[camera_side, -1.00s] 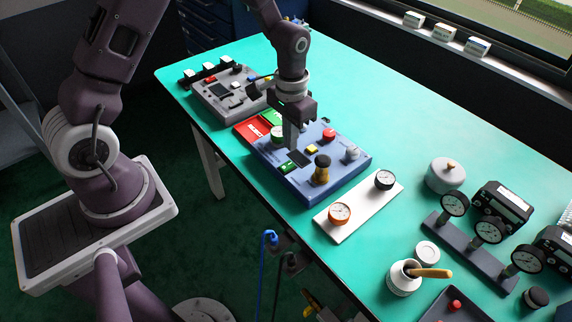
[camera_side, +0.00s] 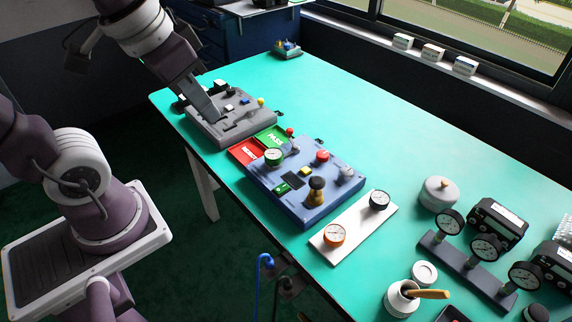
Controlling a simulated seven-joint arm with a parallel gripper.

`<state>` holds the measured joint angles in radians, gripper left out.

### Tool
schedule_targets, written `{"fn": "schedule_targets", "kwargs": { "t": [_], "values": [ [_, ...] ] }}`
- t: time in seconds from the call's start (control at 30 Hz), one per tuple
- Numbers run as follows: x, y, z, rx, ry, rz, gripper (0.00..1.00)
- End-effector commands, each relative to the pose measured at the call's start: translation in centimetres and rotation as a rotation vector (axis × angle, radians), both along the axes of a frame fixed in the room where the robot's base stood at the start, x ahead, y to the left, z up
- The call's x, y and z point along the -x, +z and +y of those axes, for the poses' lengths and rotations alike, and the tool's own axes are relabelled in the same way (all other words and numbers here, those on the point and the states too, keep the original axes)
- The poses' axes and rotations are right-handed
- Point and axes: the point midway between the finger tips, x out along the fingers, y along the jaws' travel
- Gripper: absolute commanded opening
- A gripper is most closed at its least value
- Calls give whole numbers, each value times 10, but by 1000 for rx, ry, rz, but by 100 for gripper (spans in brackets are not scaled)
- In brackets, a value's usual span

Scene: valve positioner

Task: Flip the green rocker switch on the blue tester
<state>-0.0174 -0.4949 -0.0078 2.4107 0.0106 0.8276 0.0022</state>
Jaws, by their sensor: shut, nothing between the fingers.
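The blue tester (camera_side: 334,193) lies on the green table near its front edge. The green rocker switch (camera_side: 282,188) is at its front left, beside a small dark screen (camera_side: 294,180). Which way the rocker tips is too small to tell. My gripper (camera_side: 211,115) is shut and empty, with its fingers pointing down over the grey panel box to the left of the tester. It is clear of the tester. Whether the fingertips touch the grey box cannot be told.
The tester also carries a green-rimmed gauge (camera_side: 273,157), a red button (camera_side: 322,156) and a black-and-amber knob (camera_side: 316,191). Red (camera_side: 244,152) and green (camera_side: 273,138) cards lie between it and the grey panel box (camera_side: 245,128). A white gauge plate (camera_side: 350,231) lies to its right.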

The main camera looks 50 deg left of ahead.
Motion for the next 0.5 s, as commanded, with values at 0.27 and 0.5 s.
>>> {"fn": "schedule_targets", "kwargs": {
  "t": [0.27,0.5],
  "values": [
    [49,5,-4,15,-6,-92,0],
    [47,6,-4,20,1,-89,0]
  ]
}}
